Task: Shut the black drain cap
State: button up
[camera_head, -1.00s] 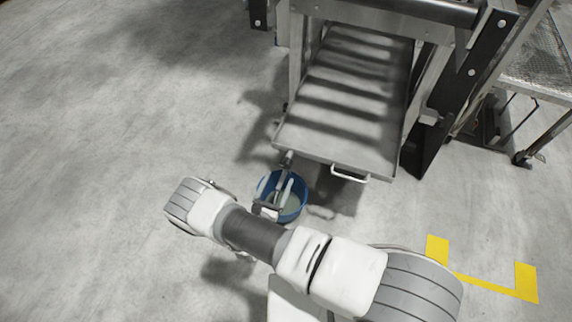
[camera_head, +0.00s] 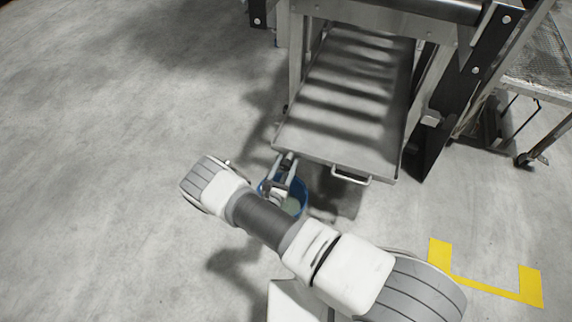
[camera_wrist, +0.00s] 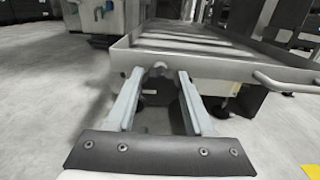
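My gripper (camera_head: 284,164) is open at the near left corner of the metal tray, above the blue bucket. In the wrist view my gripper (camera_wrist: 160,76) has its two pale fingers spread apart. A small light pipe end (camera_wrist: 160,68) shows between the fingertips, under the tray's edge. A dark round shape, which looks like the black drain cap (camera_wrist: 166,93), lies between the fingers just below the pipe end. Nothing shows as clamped. I cannot tell whether a finger touches the cap. In the head view the fingers largely hide the cap.
The sloping metal tray (camera_head: 335,138) stands just beyond my gripper, with a white handle (camera_head: 352,176) on its front edge. The blue bucket (camera_head: 301,202) is on the floor, partly hidden by my arm. Yellow floor tape (camera_head: 490,287) lies at right. The floor at left is clear.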

grip_shut()
jog(key=shift+m, duration=0.4)
jog(key=m+p, duration=0.1)
jog(key=m, duration=0.2)
jog(key=shift+m, duration=0.4)
jog(key=m+p, duration=0.1)
jog(key=m, duration=0.3)
jog(key=shift+m+p, duration=0.3)
jog(key=shift+p, duration=0.05)
jog(key=m+p, duration=0.1)
jog(key=m, duration=0.3)
jog(key=shift+p, duration=0.4)
jog(key=m+p, duration=0.1)
jog(key=m, duration=0.3)
jog(key=shift+f+m+p, duration=0.1)
jog(key=shift+m+p, duration=0.2)
